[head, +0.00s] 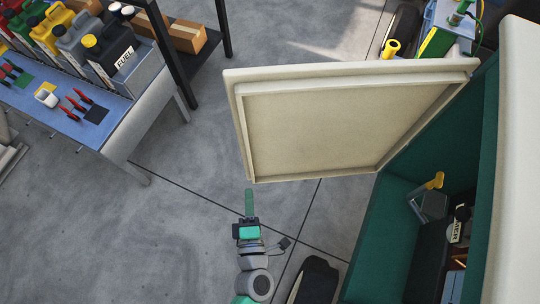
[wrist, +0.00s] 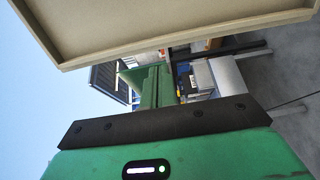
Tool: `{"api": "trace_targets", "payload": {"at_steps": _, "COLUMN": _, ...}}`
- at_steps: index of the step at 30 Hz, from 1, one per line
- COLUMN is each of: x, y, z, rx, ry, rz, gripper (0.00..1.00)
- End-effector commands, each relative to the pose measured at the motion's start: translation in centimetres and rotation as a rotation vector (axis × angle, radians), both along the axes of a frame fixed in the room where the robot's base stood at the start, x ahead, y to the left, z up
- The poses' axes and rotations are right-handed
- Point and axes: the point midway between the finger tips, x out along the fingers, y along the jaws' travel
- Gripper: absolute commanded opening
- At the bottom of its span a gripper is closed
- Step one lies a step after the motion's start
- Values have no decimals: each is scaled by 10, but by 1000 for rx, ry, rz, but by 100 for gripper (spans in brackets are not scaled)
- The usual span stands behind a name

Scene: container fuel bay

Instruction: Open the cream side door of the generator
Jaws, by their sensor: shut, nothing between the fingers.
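The cream side door (head: 320,120) of the generator stands swung wide open in the head view, its recessed inner face showing. It hangs from the green generator housing (head: 395,205) at the right, and the compartment behind it is exposed. My gripper (head: 249,192) is shut and empty, just below the door's lower left corner in the picture, and seems apart from it. In the wrist view the door's inner panel (wrist: 170,25) fills the top, and my shut green fingers (wrist: 153,78) point away below its edge.
A blue workbench (head: 100,115) with fuel cans and small tools stands at the upper left. A shelf with cardboard boxes (head: 187,36) is behind it. A yellow-handled part (head: 430,200) sits inside the generator. The grey floor (head: 180,220) left of my arm is clear.

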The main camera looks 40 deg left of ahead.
Motion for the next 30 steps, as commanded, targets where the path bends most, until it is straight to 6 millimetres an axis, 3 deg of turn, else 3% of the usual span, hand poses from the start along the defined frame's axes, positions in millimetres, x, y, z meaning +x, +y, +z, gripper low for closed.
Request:
{"api": "trace_targets", "payload": {"at_steps": 4, "x": -3, "y": 1, "z": 3, "rx": 21, "ry": 0, "rz": 15, "gripper": 0}}
{"api": "trace_targets", "payload": {"at_steps": 8, "x": 6, "y": 9, "z": 3, "rx": 19, "ry": -2, "rz": 15, "gripper": 0}}
{"api": "trace_targets", "payload": {"at_steps": 21, "x": 74, "y": 73, "z": 3, "rx": 18, "ry": -3, "rz": 15, "gripper": 0}}
{"api": "trace_targets", "payload": {"at_steps": 30, "x": 99, "y": 95, "z": 2, "rx": 16, "ry": -1, "rz": 13, "gripper": 0}}
